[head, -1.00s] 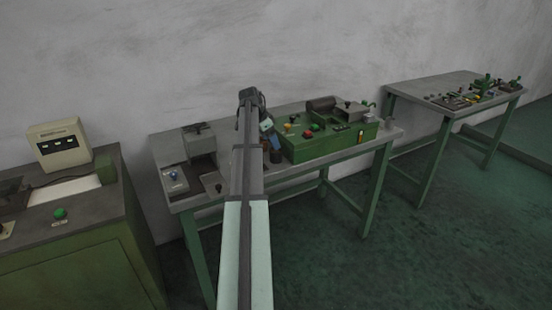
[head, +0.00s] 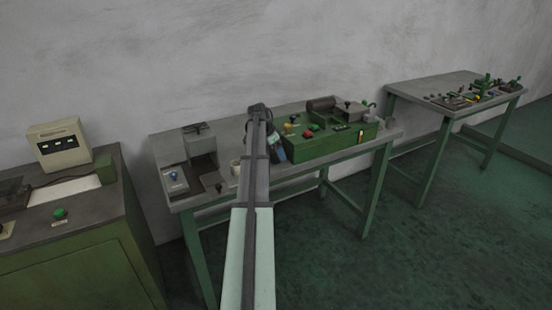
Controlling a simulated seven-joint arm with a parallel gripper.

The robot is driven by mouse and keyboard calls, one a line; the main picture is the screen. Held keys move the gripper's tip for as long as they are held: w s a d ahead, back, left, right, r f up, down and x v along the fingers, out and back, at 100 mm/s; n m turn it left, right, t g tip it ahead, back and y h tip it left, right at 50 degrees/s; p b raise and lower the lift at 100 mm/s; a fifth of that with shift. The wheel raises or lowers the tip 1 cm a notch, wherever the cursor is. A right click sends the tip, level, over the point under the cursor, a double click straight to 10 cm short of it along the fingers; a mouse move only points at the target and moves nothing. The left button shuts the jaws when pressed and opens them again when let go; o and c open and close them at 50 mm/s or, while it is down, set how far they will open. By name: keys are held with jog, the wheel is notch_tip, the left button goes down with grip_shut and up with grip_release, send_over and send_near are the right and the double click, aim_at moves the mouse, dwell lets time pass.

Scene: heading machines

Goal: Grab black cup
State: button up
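My arm reaches over the middle table, and its far end is low over the tabletop beside the green machine. My gripper (head: 277,148) shows only as a small grey-blue part to the right of the arm; its fingertips are hidden or too small to make out. I cannot see whether it is open or holds anything. No black cup can be made out now; the spot beside the gripper is covered by my arm. A pale cup (head: 235,167) shows just left of the arm on the table.
The middle table (head: 305,168) carries a green machine (head: 325,145) with coloured knobs on the right and a grey device (head: 200,145) on the left. A green cabinet (head: 70,255) stands at left. Another table (head: 425,88) with small tools stands at right.

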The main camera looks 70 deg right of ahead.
jog(key=c, duration=1.4)
jog(key=shift+o, duration=0.2)
jog(key=shift+r, duration=0.1)
